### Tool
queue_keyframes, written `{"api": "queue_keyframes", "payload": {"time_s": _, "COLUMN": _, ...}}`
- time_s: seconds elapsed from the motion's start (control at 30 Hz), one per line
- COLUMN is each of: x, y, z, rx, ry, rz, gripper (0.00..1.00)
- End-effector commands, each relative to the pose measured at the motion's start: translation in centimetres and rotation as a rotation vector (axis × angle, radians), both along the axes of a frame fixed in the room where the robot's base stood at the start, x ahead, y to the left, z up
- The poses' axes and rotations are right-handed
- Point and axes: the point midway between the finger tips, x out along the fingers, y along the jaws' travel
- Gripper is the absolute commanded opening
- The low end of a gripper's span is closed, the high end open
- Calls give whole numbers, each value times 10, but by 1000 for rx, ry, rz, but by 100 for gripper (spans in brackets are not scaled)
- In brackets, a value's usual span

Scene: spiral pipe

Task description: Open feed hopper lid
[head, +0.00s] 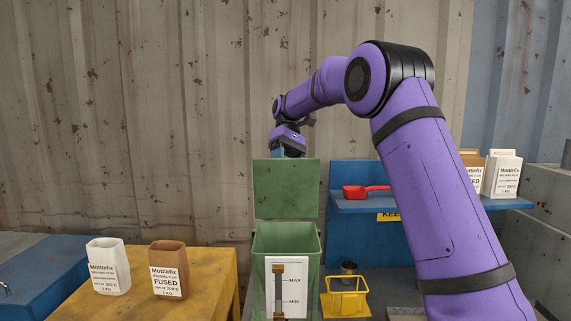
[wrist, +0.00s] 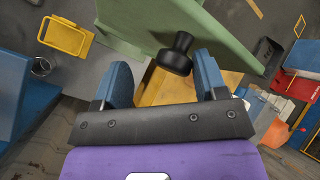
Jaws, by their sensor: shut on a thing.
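The green feed hopper (head: 260,243) stands at the centre of the head view, with a MAX/MIN level gauge on its front. Its green lid (head: 286,188) is raised, about upright above the open top. In the wrist view the lid (wrist: 220,25) slants across the top and carries a black knob (wrist: 177,55). My gripper (head: 283,153) is at the lid's top edge, its fingertips partly hidden by the lid. In the wrist view my gripper (wrist: 162,75) has its blue fingers on either side of the knob's end; it is shut on the knob, though exact contact is unclear.
A white container (head: 108,270) and a brown container (head: 168,272) stand on a yellow table at left. A red scoop (head: 366,191) lies on the blue shelf (head: 350,206) at right. A yellow holder (head: 345,300) and a metal cup (head: 348,268) stand right of the hopper.

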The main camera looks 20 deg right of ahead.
Motion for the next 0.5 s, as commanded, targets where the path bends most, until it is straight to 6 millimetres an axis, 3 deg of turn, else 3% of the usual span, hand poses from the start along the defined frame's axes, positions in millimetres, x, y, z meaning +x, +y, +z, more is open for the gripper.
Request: {"api": "queue_keyframes", "payload": {"time_s": 0.5, "x": 0, "y": 2, "z": 1, "rx": 2, "ry": -1, "rz": 4, "gripper": 59}}
